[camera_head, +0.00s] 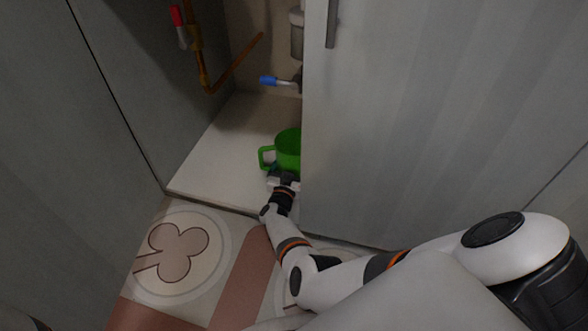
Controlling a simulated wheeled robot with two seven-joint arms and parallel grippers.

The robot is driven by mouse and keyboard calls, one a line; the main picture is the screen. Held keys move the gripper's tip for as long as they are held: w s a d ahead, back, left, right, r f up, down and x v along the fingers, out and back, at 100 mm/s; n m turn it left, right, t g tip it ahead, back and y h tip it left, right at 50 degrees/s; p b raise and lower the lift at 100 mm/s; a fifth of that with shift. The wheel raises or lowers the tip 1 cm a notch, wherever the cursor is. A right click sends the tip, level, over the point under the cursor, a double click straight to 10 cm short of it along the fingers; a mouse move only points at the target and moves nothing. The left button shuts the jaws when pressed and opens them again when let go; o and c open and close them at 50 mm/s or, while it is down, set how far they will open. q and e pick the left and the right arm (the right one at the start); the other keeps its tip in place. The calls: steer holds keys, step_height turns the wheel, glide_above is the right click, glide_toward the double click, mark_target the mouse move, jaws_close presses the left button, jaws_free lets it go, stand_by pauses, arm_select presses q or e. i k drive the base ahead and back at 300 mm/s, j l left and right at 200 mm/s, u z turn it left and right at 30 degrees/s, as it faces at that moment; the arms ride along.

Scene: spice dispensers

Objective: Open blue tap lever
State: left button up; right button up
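The blue tap lever (269,80) points left from a small metal tap inside the open cabinet, below a white and grey fitting (297,35). The tap's right side is cut off by the cabinet door. My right gripper (282,172) is low in the cabinet opening, well below the lever and apart from it. It is at the near side of a green mug (289,146). Its fingers are small and dark against the mug, so I cannot tell whether they are open or shut, or grip it. My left gripper is not in view.
A red tap lever (176,15) sits on a copper pipe (203,75) at the cabinet's upper left. The grey door (430,110) with its handle (332,22) covers the right side of the opening. The white cabinet floor (218,150) is bare left of the mug.

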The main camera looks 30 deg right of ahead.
mark_target(295, 83)
steer(key=j, duration=1.55)
